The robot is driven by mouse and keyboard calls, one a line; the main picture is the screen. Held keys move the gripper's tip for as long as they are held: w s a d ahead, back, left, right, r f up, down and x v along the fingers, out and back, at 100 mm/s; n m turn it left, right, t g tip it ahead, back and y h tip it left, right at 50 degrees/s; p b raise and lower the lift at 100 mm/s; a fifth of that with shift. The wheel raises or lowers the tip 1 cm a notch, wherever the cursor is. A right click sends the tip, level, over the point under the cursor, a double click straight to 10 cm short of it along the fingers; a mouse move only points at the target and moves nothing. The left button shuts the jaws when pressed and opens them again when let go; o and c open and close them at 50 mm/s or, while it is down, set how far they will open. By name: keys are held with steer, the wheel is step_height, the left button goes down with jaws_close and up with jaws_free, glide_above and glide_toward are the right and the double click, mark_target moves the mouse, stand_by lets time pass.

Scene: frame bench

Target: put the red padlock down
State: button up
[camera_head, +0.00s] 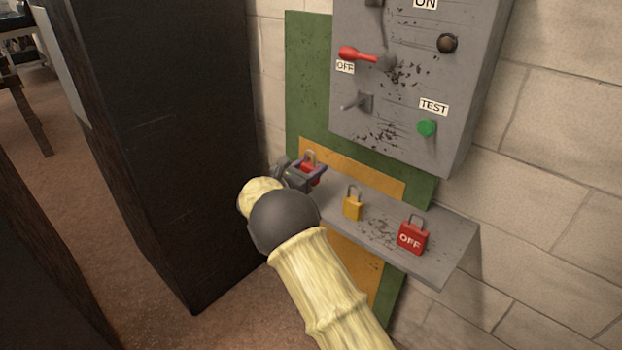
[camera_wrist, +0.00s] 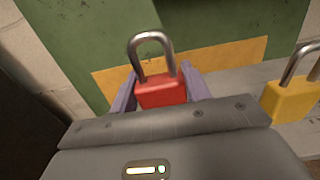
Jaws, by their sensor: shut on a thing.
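The red padlock (camera_head: 309,168) is between the fingers of my gripper (camera_head: 308,172), at the left end of the grey shelf (camera_head: 447,262). In the wrist view the red padlock (camera_wrist: 161,92) is upright with its steel shackle on top. My gripper (camera_wrist: 158,98) is shut on its body, one purple finger on each side. I cannot tell whether the padlock's underside touches the shelf, because my gripper hides it.
A grey switch panel (camera_head: 400,110) with a red lever (camera_head: 358,54) hangs above. A dark cabinet (camera_head: 165,130) stands close on the left.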

steer(key=shift+f, duration=1.85)
steer(key=o, duration=1.1)
steer(key=v, duration=1.2)
